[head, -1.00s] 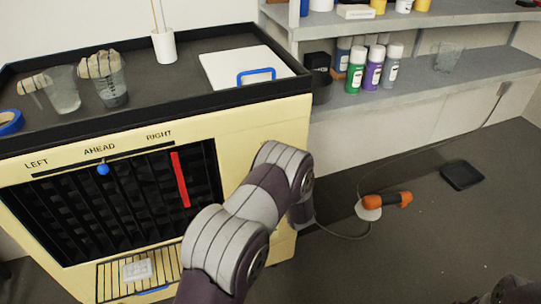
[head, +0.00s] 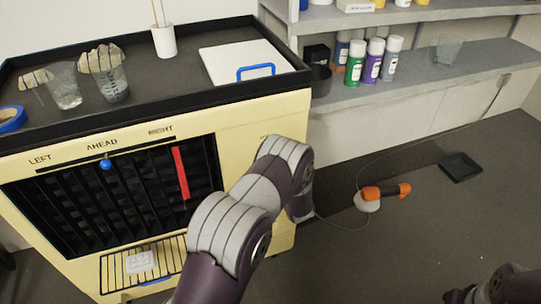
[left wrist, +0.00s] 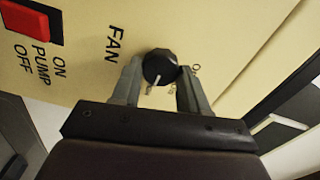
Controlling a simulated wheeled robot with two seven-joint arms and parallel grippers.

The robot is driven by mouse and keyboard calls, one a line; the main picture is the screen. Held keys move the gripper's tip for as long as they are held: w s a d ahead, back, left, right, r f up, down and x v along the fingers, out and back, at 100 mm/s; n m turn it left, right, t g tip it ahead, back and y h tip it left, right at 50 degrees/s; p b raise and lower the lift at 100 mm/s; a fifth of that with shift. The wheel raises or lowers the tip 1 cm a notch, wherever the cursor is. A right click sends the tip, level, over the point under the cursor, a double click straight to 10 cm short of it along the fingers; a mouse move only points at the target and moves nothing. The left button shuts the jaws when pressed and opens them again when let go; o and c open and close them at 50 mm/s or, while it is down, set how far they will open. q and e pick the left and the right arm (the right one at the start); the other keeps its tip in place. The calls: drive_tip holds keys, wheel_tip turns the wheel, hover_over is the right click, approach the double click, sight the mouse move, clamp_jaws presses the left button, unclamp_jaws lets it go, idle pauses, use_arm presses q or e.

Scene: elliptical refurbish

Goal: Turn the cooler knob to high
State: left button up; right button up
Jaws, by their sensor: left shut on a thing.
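The yellow cooler (head: 225,150) stands at the left in the head view. Its black fan knob (left wrist: 160,66) shows in the left wrist view beside the word FAN, with a white pointer line facing the gripper's palm. Small labels around the knob are partly hidden. My left gripper (left wrist: 160,74) is shut on the knob, one finger on each side. In the head view my left arm reaches to the cooler's right side, and its gripper is hidden there. Part of my right arm shows in the bottom right corner; its gripper is not in view.
A red pump switch (left wrist: 29,20) sits near the knob. Shelves with bottles (head: 354,62) are behind. An orange-handled tool (head: 386,191) lies on the floor.

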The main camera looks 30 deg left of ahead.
use_arm(q)
drive_tip(key=shift+f, duration=0.1)
drive_tip(key=o, duration=1.1)
drive_tip(key=shift+c, duration=0.2)
drive_tip(key=v, duration=1.2)
drive_tip(key=shift+s+d, duration=0.25)
